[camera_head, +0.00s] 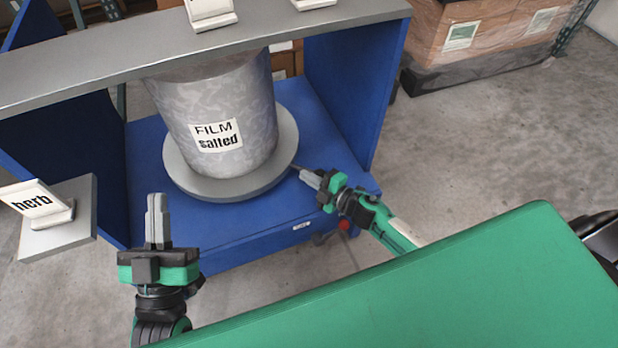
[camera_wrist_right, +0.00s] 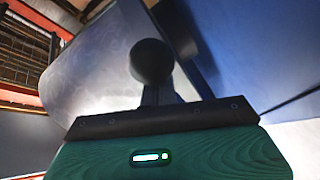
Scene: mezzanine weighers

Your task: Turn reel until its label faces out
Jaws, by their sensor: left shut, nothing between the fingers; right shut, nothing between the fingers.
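The reel (camera_head: 222,115) is a grey mottled cylinder standing upright on a round grey turntable plate (camera_head: 184,183) inside a blue frame. Its white label (camera_head: 217,136) reads "FILM salted" and shows on the side toward me, a little left of straight on. My right gripper (camera_head: 296,170) is shut and empty, its tips at the right edge of the plate; I cannot tell if they touch. In the right wrist view the reel (camera_wrist_right: 95,75) looms large behind the dark finger shapes.
A grey shelf (camera_head: 120,68) crosses above the reel and hides its top. A "herb" sign (camera_head: 38,201) stands on a small grey ledge at left. The blue side wall (camera_head: 352,85) stands right of the reel. Wrapped boxes (camera_head: 490,40) sit at the back right. A green surface (camera_head: 450,290) fills the front.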

